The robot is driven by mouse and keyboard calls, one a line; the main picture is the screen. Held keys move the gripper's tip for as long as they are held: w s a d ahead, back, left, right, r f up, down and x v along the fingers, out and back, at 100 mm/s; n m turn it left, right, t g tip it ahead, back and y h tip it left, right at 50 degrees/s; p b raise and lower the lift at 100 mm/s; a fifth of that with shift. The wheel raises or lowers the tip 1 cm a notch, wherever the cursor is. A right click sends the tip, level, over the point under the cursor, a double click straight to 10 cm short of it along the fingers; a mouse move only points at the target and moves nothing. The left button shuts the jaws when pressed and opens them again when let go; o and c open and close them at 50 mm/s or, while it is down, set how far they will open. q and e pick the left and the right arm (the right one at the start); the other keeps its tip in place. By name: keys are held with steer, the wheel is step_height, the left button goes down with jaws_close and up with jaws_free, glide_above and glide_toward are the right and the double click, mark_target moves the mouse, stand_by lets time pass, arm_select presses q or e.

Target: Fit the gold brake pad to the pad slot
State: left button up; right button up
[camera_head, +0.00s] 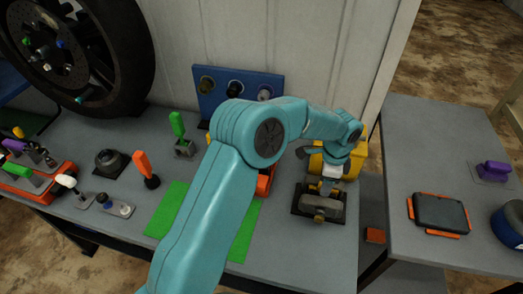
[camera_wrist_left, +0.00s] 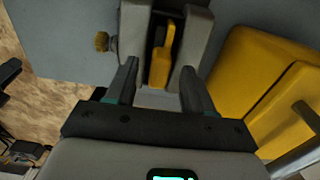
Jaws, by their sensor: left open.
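A grey slotted fixture (camera_head: 322,205) on a dark base stands near the right end of the bench; it also shows in the left wrist view (camera_wrist_left: 133,28). A gold piece that looks like the brake pad (camera_wrist_left: 162,58) stands in the gap between the fixture's grey walls. I cannot tell how deep it is seated. My left gripper (camera_head: 332,182) is above the fixture, pointing down. In the left wrist view its fingers (camera_wrist_left: 160,78) are open, one on each side of the gold piece, with visible gaps. My right gripper is out of view.
A yellow case (camera_wrist_left: 255,75) is close beside the fixture. A green mat (camera_head: 172,207) lies partly under my left arm. A blue socket board (camera_head: 238,84) stands at the back. A black-and-orange tablet (camera_head: 440,213) lies on the right table, past a gap.

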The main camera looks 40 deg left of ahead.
arm_select(q)
steer(key=shift+r+p, duration=2.65)
steer(key=shift+r, duration=1.1)
step_height(320, 180, up, 16)
steer(key=shift+r, duration=0.15)
